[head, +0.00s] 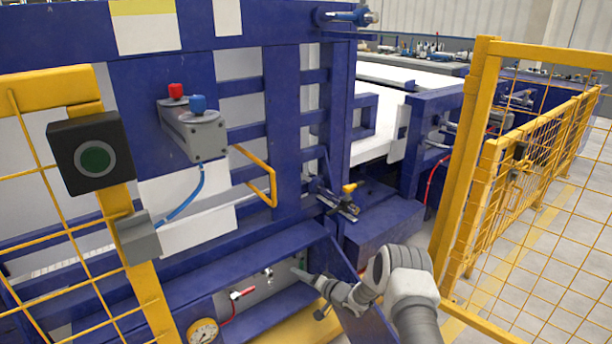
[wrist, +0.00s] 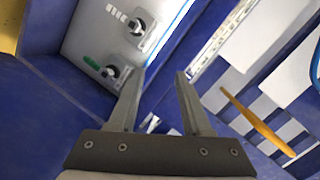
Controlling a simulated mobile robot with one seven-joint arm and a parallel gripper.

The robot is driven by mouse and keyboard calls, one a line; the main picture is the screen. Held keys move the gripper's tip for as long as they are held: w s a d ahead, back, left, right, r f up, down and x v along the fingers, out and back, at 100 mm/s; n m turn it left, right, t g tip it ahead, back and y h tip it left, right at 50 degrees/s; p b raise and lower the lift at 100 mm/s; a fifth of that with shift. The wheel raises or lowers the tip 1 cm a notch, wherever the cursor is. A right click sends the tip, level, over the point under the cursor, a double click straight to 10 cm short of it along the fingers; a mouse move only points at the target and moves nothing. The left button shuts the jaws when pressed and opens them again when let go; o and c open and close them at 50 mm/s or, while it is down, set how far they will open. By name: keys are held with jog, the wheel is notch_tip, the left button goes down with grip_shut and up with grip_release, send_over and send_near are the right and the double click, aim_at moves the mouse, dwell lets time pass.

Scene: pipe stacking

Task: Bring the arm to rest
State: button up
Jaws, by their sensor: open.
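My arm (head: 408,300) comes in from the lower right of the head view and reaches left toward the lower part of the blue machine frame (head: 290,140). My gripper (wrist: 160,78) is open in the wrist view. Its two fingers stand apart, and nothing is held between them. In the head view the gripper end is small and partly lost against the frame. A pale panel (wrist: 90,35) with a green-handled valve (wrist: 92,63) and a second dark fitting (wrist: 137,25) lies beyond the fingers, up and to the left.
Blue beams surround the gripper end. A yellow bar (wrist: 258,120) shows right of the fingers. Yellow mesh fencing (head: 540,200) stands at the right, near my arm.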

jog(key=w+d+r+n+h, duration=0.1)
jog(key=d+r+h, duration=0.25)
jog(key=r, duration=0.85)
jog(key=w+d+r+h, duration=0.25)
jog(key=d+r, duration=0.25)
jog(key=r, duration=0.6)
jog(key=s+d+r+h, duration=0.25)
jog(key=s+r, duration=0.25)
jog(key=r, duration=0.4)
jog(key=s+d+r+g+h, duration=0.1)
jog(key=s+d+r, duration=0.2)
jog(key=s+r, duration=0.5)
jog(key=s+d+r+g+h, duration=0.1)
jog(key=s+d+r+h, duration=0.15)
jog(key=s, duration=0.95)
jog(key=s+a+n+g+y, duration=0.1)
jog(key=s+n+g+y, duration=0.15)
jog(key=s, duration=2.15)
notch_tip(320, 180, up, 22)
jog(key=p, duration=2.3)
jog(key=shift+s+h, duration=0.35)
